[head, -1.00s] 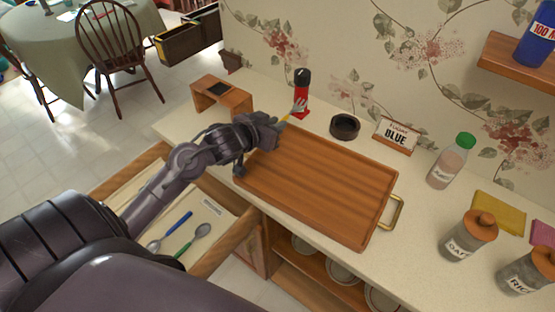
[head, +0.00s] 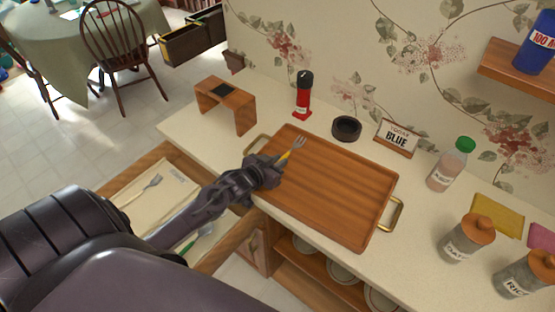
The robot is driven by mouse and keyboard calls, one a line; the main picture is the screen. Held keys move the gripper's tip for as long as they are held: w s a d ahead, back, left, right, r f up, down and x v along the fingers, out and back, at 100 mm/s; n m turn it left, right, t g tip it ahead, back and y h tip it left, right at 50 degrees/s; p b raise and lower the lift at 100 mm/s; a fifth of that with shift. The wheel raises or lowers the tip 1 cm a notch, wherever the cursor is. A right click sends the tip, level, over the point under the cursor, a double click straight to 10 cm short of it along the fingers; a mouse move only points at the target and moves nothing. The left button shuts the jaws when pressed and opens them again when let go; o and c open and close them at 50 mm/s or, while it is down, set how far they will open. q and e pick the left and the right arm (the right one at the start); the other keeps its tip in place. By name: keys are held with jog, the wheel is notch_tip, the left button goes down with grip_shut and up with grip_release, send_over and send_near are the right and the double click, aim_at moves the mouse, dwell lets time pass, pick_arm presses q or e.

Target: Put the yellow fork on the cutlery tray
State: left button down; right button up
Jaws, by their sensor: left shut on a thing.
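The yellow fork (head: 287,158) is in my left gripper (head: 272,170), with its grey tines up and to the right and part of its yellow handle showing. The rest of the handle is hidden in the jaws. The wooden tray (head: 335,190) with brass handles lies on the counter. My left gripper and the fork are over the left part of this tray; I cannot tell their exact height above it. The tray's bare surface shows to the right. My right gripper is not in view.
An open drawer (head: 226,245) at left holds a fork with a pale handle (head: 142,189) and a green-handled piece (head: 188,243), partly hidden by my arm.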

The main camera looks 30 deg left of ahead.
pick_arm(q)
jog(key=shift+f, duration=0.15)
jog(key=c, duration=1.4)
grip_release()
